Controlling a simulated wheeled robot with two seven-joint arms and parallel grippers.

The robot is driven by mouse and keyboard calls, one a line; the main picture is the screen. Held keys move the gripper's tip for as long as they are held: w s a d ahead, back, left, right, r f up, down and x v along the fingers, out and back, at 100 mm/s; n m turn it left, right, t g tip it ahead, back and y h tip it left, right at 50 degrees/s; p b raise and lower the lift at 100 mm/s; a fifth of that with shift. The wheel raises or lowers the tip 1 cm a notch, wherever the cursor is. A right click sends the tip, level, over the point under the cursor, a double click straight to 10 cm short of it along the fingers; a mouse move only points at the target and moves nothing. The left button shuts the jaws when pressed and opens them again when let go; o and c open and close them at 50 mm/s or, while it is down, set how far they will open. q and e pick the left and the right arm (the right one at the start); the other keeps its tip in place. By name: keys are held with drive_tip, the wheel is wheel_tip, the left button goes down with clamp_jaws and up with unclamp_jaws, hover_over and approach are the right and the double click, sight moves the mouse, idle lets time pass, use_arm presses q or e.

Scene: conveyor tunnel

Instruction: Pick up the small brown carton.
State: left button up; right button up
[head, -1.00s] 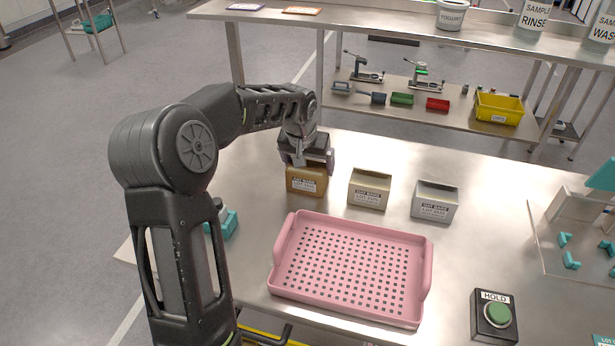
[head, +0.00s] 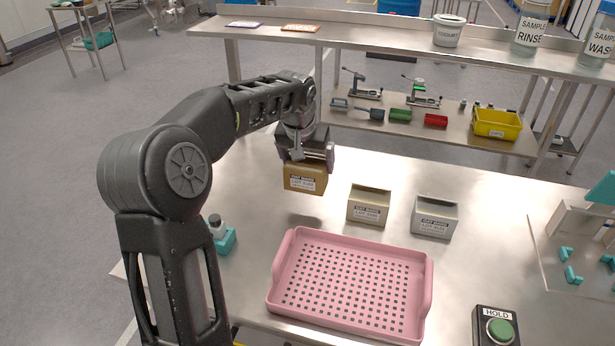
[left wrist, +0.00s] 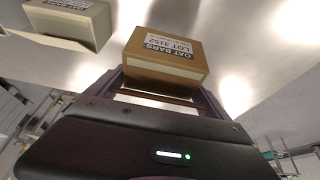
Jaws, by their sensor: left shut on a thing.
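The small brown carton (head: 305,179) with a white label is held in my left gripper (head: 306,160), which is shut on it from above. The carton is upright and raised a little above the steel table, with a shadow below it. In the left wrist view the carton (left wrist: 163,58) sits between the fingers, and its label reads "OAT BARS". My right gripper does not show in either view.
A beige carton (head: 369,206) and a grey carton (head: 434,217) stand to the right on the table (head: 500,220). A pink perforated tray (head: 428,290) lies in front. A HOLD button box (head: 496,326) is at front right. A shelf (head: 350,42) runs behind.

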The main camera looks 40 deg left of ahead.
use_arm(q)
drive_tip(key=shift+r, duration=2.05)
